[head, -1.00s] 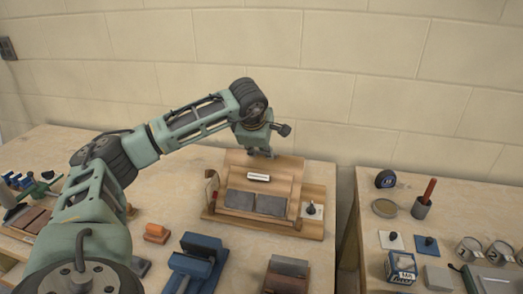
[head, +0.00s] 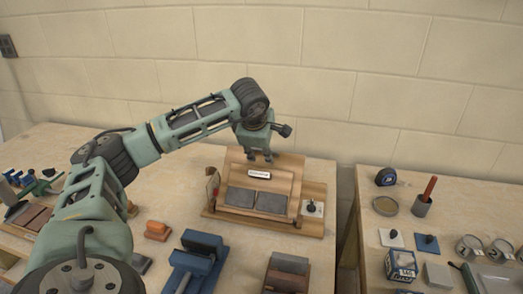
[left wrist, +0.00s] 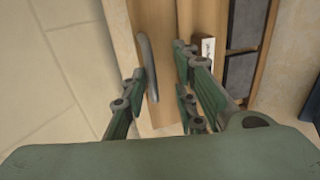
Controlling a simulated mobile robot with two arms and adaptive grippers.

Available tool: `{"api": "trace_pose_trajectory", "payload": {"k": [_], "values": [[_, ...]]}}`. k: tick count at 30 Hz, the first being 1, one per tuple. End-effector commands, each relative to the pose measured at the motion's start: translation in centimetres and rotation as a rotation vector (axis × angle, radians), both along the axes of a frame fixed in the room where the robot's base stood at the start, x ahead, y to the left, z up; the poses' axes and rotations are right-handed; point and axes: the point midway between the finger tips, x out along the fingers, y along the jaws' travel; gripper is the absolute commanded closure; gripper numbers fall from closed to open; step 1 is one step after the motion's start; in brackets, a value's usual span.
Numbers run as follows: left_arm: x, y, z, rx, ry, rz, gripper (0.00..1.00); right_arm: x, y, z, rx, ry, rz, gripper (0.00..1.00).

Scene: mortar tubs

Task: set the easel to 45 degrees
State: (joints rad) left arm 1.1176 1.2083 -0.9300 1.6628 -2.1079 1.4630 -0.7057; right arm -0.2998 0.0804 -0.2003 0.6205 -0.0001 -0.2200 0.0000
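The wooden easel (head: 220,213) stands on the left table near the wall. Its board (head: 236,165) leans back and carries a white label (head: 259,174) and two dark grey tiles (head: 240,197). My left gripper (head: 260,157) is at the board's top edge, with its two fingers apart. In the left wrist view my left gripper (left wrist: 158,97) is open, with wooden parts and a grey bar (left wrist: 147,66) between or below its fingers; I cannot tell whether it touches them. My right gripper is out of view. The easel's exact angle cannot be read.
A white plate with a black knob (head: 313,207) sits at the easel's right. A gap separates the right table (head: 440,205), which holds a tape measure (head: 386,177) and cups.

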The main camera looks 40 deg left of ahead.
Motion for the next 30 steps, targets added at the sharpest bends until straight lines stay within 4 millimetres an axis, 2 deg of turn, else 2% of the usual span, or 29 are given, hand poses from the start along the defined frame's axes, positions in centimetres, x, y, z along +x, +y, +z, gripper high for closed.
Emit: {"api": "trace_pose_trajectory", "payload": {"k": [8, 21, 24, 30], "values": [[-0.2, -0.1, 1.0, 0.001, -0.008, 0.002, 0.73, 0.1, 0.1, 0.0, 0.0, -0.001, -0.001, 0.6], [-4.0, -2.2, 8.4, 0.001, -0.007, -0.001, 0.73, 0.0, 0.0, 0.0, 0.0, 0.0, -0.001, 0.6], [-4.6, -2.6, 9.5, 0.0, -0.006, -0.001, 0.73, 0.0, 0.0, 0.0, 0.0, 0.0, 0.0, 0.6], [-5.2, -2.9, 10.5, 0.0, -0.002, 0.0, 0.73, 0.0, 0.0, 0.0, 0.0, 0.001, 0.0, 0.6]]}}
